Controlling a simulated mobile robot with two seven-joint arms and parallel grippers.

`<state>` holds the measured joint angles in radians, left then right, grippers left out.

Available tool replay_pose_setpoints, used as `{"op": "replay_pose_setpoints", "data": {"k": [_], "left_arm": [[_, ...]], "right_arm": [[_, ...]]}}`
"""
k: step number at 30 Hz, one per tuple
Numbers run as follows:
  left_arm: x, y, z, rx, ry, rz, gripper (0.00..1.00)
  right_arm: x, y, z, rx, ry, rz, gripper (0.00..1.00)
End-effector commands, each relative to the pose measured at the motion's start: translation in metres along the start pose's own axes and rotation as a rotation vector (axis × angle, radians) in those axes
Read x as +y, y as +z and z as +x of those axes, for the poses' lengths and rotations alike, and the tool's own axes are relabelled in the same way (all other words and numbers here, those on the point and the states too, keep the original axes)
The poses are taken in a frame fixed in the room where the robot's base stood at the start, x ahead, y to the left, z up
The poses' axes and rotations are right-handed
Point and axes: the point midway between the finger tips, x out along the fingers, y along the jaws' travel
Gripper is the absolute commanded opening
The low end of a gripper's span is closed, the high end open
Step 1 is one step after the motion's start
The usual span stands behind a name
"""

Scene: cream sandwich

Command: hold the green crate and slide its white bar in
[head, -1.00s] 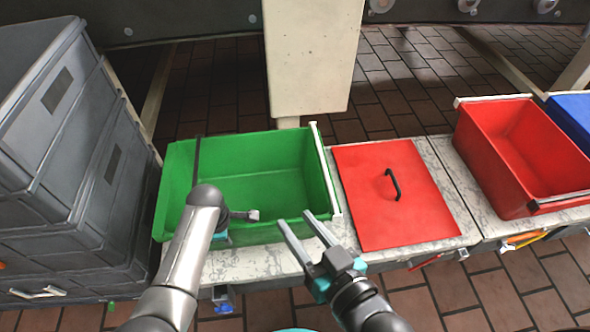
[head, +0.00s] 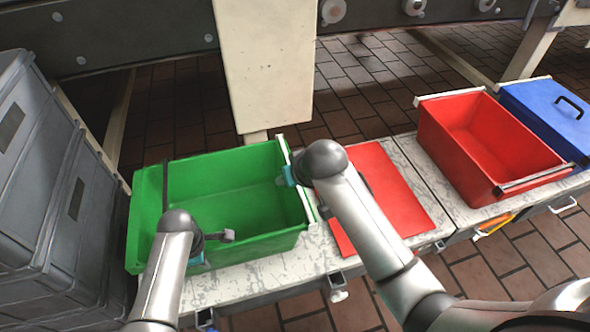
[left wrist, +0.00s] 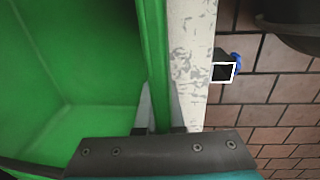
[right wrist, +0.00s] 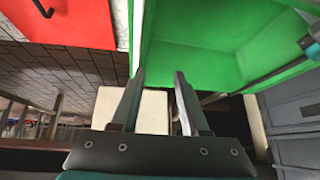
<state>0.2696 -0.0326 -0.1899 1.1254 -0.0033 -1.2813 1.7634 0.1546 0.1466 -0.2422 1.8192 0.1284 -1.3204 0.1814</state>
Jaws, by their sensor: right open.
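The green crate (head: 225,190) stands open on the bench, and its near wall also shows in the left wrist view (left wrist: 155,60). The white bar (head: 303,190) lies along the crate's right rim, partly hidden by my right arm; a stretch shows in the right wrist view (right wrist: 138,35). My left gripper (left wrist: 161,95) has its fingers on both sides of the near wall, close against it, and appears shut on it. My right gripper (right wrist: 158,80) is open and empty by the far part of the bar; its left finger overlaps the bar's end in view, and contact cannot be told.
A red lid (head: 385,190) lies on the bench right of the crate, partly behind my right arm. A red crate (head: 490,140) and blue box (head: 550,120) stand farther right. Grey crates (head: 60,200) are stacked at left. A cream post (head: 265,70) rises behind the crate.

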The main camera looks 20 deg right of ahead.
Motion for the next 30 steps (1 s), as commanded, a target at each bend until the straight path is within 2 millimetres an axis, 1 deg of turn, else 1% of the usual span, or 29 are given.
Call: {"op": "replay_pose_setpoints", "data": {"k": [1, 6, 12, 16, 20, 30], "left_arm": [[-0.001, 0.001, 0.001, -0.001, -0.002, 0.001, 0.00], [-0.001, 0.001, 0.001, -0.001, -0.002, 0.001, 0.00], [-0.001, 0.001, 0.001, -0.001, -0.002, 0.001, 0.00], [-0.001, 0.001, 0.001, -0.001, -0.002, 0.001, 0.00], [-0.001, 0.001, 0.001, -0.001, -0.002, 0.001, 0.00], [-0.001, 0.001, 0.001, -0.001, -0.002, 0.001, 0.00]], "right_arm": [[0.006, -0.011, -0.002, -0.028, 0.016, 0.012, 0.45], [0.021, -0.031, -0.012, -0.132, 0.063, 0.050, 0.45], [0.030, -0.043, -0.023, -0.202, 0.092, 0.078, 0.45], [0.032, -0.043, -0.021, -0.218, 0.097, 0.083, 0.45], [0.033, -0.040, -0.010, -0.221, 0.098, 0.084, 0.45], [0.037, -0.029, 0.037, -0.218, 0.099, 0.082, 0.45]]}}
